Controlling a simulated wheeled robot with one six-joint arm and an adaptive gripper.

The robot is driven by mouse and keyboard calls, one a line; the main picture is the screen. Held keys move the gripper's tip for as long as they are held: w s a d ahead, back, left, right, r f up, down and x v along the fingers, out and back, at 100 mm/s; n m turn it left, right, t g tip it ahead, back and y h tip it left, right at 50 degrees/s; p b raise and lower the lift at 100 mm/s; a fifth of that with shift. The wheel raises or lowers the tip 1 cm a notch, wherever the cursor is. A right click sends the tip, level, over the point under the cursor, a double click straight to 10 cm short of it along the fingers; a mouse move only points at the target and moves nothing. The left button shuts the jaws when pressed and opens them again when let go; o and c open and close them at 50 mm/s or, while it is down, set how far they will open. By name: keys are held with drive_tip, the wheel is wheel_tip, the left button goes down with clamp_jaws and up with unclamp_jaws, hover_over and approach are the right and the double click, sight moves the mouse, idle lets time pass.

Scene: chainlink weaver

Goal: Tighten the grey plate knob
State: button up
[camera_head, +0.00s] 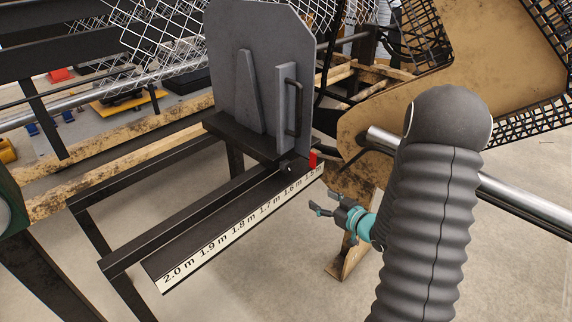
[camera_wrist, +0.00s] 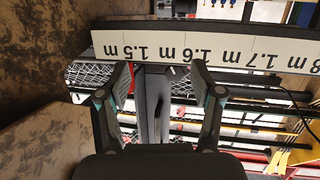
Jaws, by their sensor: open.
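The grey plate (camera_head: 258,45) stands upright on the black rail, with a dark vertical handle (camera_head: 291,107) on its face. A small dark knob (camera_head: 287,167) shows at the foot of the plate, just left of a red marker (camera_head: 313,159). My gripper (camera_head: 322,204) is open and empty, below and to the right of the knob, apart from it. In the wrist view my gripper (camera_wrist: 160,76) has its two fingers spread in front of the ruler strip (camera_wrist: 215,53). A dark grey upright part shows between the fingers; I cannot tell whether it is the plate. The knob is not clear there.
The ruler rail (camera_head: 215,236) runs from lower left to the plate. A shiny metal bar (camera_head: 525,205) and a worn tan panel (camera_head: 500,70) are at the right. Chain-link mesh (camera_head: 165,40) hangs behind. Open floor lies below the gripper.

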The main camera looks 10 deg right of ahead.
drive_tip(key=t+y, duration=0.1)
drive_tip(key=y, duration=0.1)
approach(289, 168)
drive_tip(key=v, duration=0.3)
drive_tip(key=shift+n+t, duration=0.3)
drive_tip(key=x, duration=1.4)
drive_tip(key=shift+a+f, duration=0.15)
drive_tip(key=shift+f, duration=0.2)
drive_tip(key=c, duration=1.2)
